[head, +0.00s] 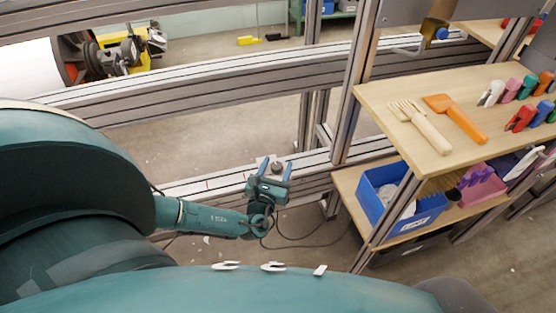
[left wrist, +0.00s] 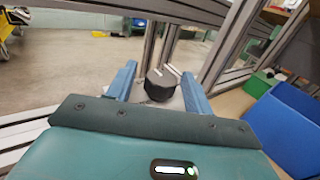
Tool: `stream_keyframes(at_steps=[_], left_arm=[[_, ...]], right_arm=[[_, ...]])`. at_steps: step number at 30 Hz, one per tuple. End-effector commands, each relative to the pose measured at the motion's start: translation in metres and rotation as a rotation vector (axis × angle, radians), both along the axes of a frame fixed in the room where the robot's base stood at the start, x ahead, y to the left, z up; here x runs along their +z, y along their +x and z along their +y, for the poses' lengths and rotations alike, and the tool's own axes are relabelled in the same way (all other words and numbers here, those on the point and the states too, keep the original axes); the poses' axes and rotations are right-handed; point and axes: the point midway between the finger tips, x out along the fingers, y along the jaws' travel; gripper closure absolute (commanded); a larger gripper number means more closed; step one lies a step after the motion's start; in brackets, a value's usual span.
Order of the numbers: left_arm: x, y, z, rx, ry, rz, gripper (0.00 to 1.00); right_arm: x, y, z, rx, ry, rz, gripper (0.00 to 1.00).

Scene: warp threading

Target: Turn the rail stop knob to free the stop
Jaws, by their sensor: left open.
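The dark round rail stop knob (head: 277,167) sits at the lower rail (head: 215,184) in the head view, beside a small light-grey plate. In the left wrist view the black knob (left wrist: 159,86) lies between my two blue fingers, with thin pale bars just behind it. My left gripper (head: 271,172) is open, its fingers pointing at the knob, one on each side. The right gripper is not in view.
A wooden shelf (head: 390,92) at right carries a comb, an orange tool and several coloured clips. A blue bin (head: 377,208) stands on the lower shelf, right of my gripper. Cables lie on the floor nearby.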

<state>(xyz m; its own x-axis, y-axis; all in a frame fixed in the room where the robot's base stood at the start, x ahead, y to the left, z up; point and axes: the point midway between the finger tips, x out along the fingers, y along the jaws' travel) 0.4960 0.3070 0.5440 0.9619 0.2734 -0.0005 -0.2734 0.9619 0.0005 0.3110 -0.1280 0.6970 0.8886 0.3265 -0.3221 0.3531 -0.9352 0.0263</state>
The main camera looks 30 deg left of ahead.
Motion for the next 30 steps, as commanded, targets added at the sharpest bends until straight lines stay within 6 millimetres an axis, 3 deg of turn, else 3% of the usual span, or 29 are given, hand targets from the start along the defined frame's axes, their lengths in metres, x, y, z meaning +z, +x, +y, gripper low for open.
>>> stream_keyframes(at_steps=[8,24,30], left_arm=[[-0.0003,-0.0005,-0.0007,-0.001,0.000,0.000,0.48],[0.0000,-0.0002,-0.0004,0.000,0.000,0.000,0.91],[0.0002,0.0000,-0.0003,0.012,-0.001,0.000,0.92]], right_arm=[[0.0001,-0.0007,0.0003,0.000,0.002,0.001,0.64],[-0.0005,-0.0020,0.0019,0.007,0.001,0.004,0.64],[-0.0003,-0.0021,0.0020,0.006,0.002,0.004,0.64]])
